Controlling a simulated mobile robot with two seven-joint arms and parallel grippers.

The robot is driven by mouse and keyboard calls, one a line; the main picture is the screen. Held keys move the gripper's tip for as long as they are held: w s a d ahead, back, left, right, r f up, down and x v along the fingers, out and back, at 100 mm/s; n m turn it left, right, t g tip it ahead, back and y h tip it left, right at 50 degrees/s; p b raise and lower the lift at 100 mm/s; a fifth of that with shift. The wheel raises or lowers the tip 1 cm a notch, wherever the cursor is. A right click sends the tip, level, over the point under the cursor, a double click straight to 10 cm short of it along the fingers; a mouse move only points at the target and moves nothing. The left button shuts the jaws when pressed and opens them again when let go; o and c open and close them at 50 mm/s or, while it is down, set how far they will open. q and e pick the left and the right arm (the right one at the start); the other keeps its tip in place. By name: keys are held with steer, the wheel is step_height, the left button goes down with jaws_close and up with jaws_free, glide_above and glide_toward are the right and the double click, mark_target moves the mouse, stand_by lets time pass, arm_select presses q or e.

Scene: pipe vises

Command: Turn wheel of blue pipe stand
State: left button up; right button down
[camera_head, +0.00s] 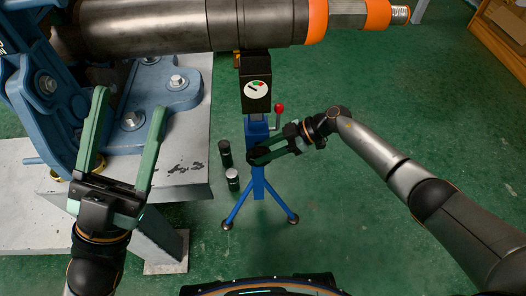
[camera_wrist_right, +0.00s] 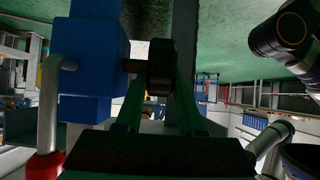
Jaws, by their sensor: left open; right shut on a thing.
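The blue pipe stand (camera_head: 256,134) stands upright on the floor on splayed legs, below a large grey pipe (camera_head: 160,24). Its dark wheel (camera_head: 257,156) is on the front of the post, partly hidden by my right gripper (camera_head: 266,154). My right gripper is shut on the wheel. In the right wrist view the wheel (camera_wrist_right: 160,66) is between the fingertips, beside the blue post (camera_wrist_right: 88,48). My left gripper (camera_head: 130,102) is open and empty, fingers pointing up the picture, over the grey table (camera_head: 188,172) at left.
A red-knobbed crank (camera_head: 279,110) sticks out at the stand's right; it also shows in the right wrist view (camera_wrist_right: 46,164). Two dark cylinders (camera_head: 225,153) (camera_head: 233,180) stand left of the post. A blue vise (camera_head: 45,90) occupies the table.

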arm_select(q)
steer(key=shift+d, duration=0.1)
arm_select(e)
steer(key=shift+d, duration=0.1)
stand_by(0.3)
steer(key=c, duration=0.5)
jaws_free()
arm_select(q)
steer(key=shift+w+a+f+n+y+p, duration=0.15)
steer(key=shift+w+f+n+y+p, duration=0.25)
steer(key=shift+w+y+p, duration=0.3)
steer(key=shift+w+a+f+n+y+p, duration=0.1)
steer(key=shift+w+f+n+y+p, duration=0.15)
steer(key=shift+w+n+y+p, duration=0.4)
steer(key=shift+w+a+f+n+y+p, duration=0.15)
steer(key=shift+w+f+n+y+p, duration=0.3)
steer(key=shift+y, duration=0.4)
arm_select(e)
steer(key=shift+v, duration=6.25)
arm_select(q)
steer(key=shift+r, duration=0.2)
